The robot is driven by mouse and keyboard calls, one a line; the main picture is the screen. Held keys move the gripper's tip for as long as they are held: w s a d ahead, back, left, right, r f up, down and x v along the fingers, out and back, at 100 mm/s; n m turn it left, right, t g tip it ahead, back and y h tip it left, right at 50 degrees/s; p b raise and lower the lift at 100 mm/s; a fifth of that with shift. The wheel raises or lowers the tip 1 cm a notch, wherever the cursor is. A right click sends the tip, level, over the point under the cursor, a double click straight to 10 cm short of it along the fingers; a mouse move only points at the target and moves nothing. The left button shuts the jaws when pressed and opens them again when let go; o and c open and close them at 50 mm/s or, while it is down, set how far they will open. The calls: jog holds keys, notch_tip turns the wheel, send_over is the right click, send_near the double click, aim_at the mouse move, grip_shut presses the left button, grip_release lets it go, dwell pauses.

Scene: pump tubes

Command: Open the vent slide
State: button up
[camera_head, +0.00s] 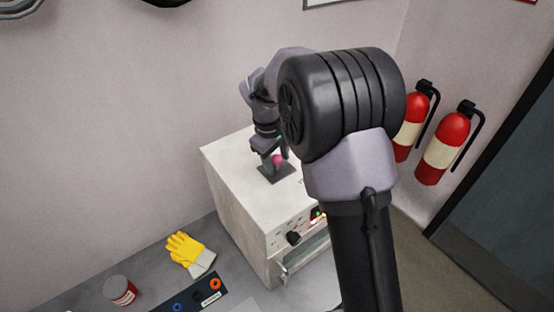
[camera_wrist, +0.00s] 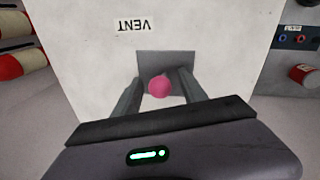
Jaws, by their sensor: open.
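The vent slide shows as a pink knob (camera_wrist: 161,87) on a dark grey plate (camera_wrist: 165,62) on top of a white box (camera_wrist: 90,60). A label reading VENT (camera_wrist: 133,26) is upside down beside the plate in the wrist view. In the head view the pink knob (camera_head: 278,159) and the dark plate (camera_head: 277,175) are on the box top, partly behind my arm. My gripper (camera_wrist: 158,84) is open, with one finger on each side of the knob. I cannot tell whether either finger touches it.
The white box (camera_head: 235,190) has a front panel with a black dial (camera_head: 293,238). Yellow gloves (camera_head: 190,253), a red-and-white can (camera_head: 120,291) and a dark strip with coloured rings (camera_head: 195,298) lie at the lower left. Two fire extinguishers (camera_head: 446,145) hang on the right wall.

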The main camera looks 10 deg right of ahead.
grip_shut()
jog(key=shift+w, duration=0.1)
dwell(1.2)
